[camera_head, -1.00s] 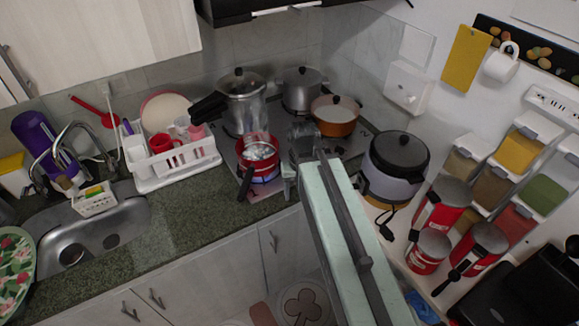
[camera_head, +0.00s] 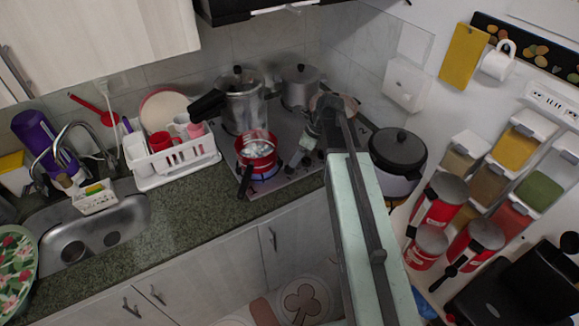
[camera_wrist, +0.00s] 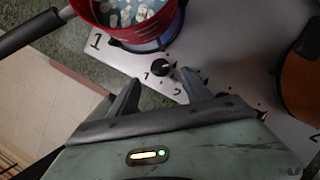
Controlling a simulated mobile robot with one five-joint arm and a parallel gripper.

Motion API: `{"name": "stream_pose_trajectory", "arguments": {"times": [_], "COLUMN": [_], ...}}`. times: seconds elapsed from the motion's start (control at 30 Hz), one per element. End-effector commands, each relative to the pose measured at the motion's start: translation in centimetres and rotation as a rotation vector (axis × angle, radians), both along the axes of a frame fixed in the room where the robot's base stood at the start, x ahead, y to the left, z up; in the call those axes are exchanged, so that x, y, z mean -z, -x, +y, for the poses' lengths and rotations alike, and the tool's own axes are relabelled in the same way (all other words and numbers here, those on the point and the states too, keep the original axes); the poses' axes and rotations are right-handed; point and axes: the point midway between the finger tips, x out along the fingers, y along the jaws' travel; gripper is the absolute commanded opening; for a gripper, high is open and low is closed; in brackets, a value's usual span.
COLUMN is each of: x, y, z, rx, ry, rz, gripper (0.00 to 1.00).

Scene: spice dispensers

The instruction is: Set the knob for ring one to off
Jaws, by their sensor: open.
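A small black knob (camera_wrist: 159,68) stands on the light cooktop panel in the wrist view. A large "1" is printed to its upper left, by the ring under the red pot (camera_wrist: 125,12). My gripper (camera_wrist: 159,77) is open and empty, with one finger on each side of the knob's near side. I cannot tell whether either finger touches the knob. In the head view my gripper (camera_head: 305,152) is low at the cooktop's front right, right of the red pot (camera_head: 256,150). A blue flame (camera_head: 266,172) shows under this pot. The knob is hard to make out there.
The red pot's black handle (camera_wrist: 30,33) sticks out to the left. An orange pan (camera_wrist: 303,75) is at the right of the wrist view. Silver pots (camera_head: 243,100) stand at the back. A rice cooker (camera_head: 397,160) is right of my arm.

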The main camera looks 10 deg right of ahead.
Motion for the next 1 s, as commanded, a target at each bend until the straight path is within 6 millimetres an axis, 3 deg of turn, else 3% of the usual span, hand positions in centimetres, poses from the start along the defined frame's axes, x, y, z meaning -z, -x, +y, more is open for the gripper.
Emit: {"name": "stream_pose_trajectory", "arguments": {"times": [0.03,0.3,0.67,0.87,1.0], "x": [1.3,5.8,6.3,6.3,6.3], "y": [-0.2,-1.1,-1.4,-1.4,-1.3], "z": [0.2,1.8,2.3,2.3,2.6], "rx": [-0.001,-0.003,-0.003,-0.004,-0.008], "ry": [0.000,0.001,0.001,0.001,0.000], "rz": [0.000,0.000,0.000,0.000,0.000], "gripper": [0.57,0.57,0.57,0.04,0.00]}}
